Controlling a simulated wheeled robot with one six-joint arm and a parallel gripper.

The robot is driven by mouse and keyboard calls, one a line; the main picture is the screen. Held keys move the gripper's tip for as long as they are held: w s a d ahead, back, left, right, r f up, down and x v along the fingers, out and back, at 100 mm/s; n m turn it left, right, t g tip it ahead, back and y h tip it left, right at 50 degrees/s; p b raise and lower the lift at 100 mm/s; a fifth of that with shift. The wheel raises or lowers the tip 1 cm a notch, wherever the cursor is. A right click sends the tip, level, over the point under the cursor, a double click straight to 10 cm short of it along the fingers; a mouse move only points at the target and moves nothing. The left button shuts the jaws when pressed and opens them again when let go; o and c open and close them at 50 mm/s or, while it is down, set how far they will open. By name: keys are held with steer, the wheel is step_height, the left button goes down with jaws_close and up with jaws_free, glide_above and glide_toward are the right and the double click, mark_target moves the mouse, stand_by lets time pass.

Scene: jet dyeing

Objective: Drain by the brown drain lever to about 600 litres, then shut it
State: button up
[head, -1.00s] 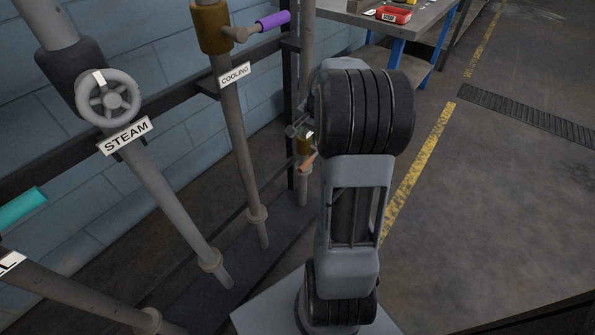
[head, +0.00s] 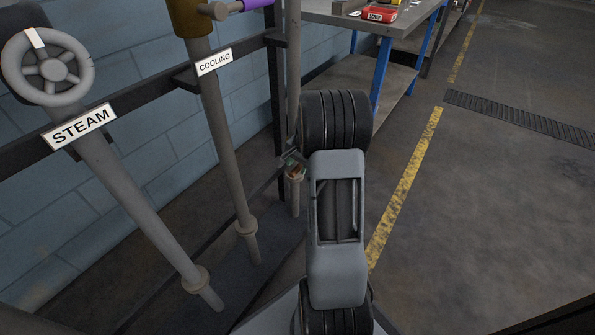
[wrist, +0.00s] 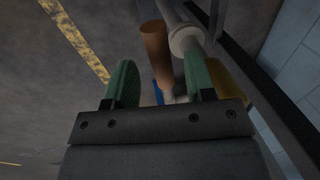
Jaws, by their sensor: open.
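The brown drain lever (wrist: 155,48) shows in the wrist view as a thick handle between my fingers, closer to the right one. A brass-coloured valve body (wrist: 232,88) is partly hidden behind the right finger. My gripper (wrist: 158,80) is open, its two green fingers on either side of the lever; I cannot tell whether either touches it. In the head view my gripper (head: 292,160) shows only in small part beside the thin back pipe, with my arm covering much of it. The lever's angle cannot be told there. No litre reading is in view.
The steam handwheel (head: 50,68) and the cooling pipe (head: 225,130) with its purple lever (head: 256,4) stand at the left. A workbench (head: 395,22) stands behind my arm. A floor grate (head: 520,118) and open floor lie to the right.

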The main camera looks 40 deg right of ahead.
steer(key=shift+w+f, duration=0.15)
steer(key=shift+f, duration=0.7)
steer(key=shift+c, duration=0.3)
jaws_close()
